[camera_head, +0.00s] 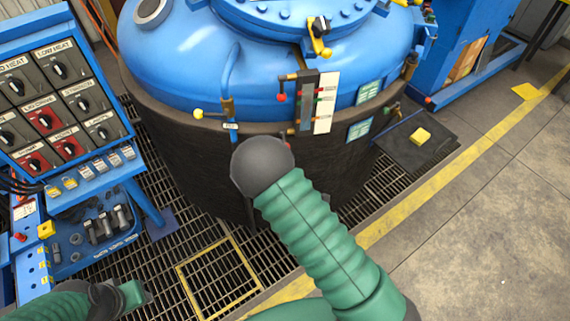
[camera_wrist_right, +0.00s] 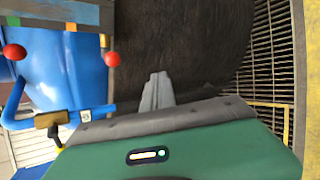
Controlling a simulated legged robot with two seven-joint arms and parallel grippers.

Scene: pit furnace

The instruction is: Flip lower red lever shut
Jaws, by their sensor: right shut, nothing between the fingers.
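The lower red lever (camera_head: 291,131) shows as a small red knob at the bottom of the sight-gauge assembly on the furnace front. In the right wrist view, which is turned sideways, its red ball (camera_wrist_right: 112,59) is left of my fingers. The upper red lever's knob (camera_head: 281,97) hangs higher on the assembly; its ball also shows in the wrist view (camera_wrist_right: 14,52). My right gripper (camera_wrist_right: 158,90) is shut and empty, in front of the dark furnace wall, apart from the lower ball in the picture. My arm hides it in the head view. My left arm is at bottom left; its fingers are unclear.
The blue-topped furnace (camera_head: 190,60) fills the middle. A yellow-handled valve (camera_head: 198,113) sits left of the gauge; a white strip (camera_head: 326,102) is beside it. A control panel (camera_head: 50,110) stands left. Grating (camera_head: 180,250) surrounds the furnace, with open floor at right.

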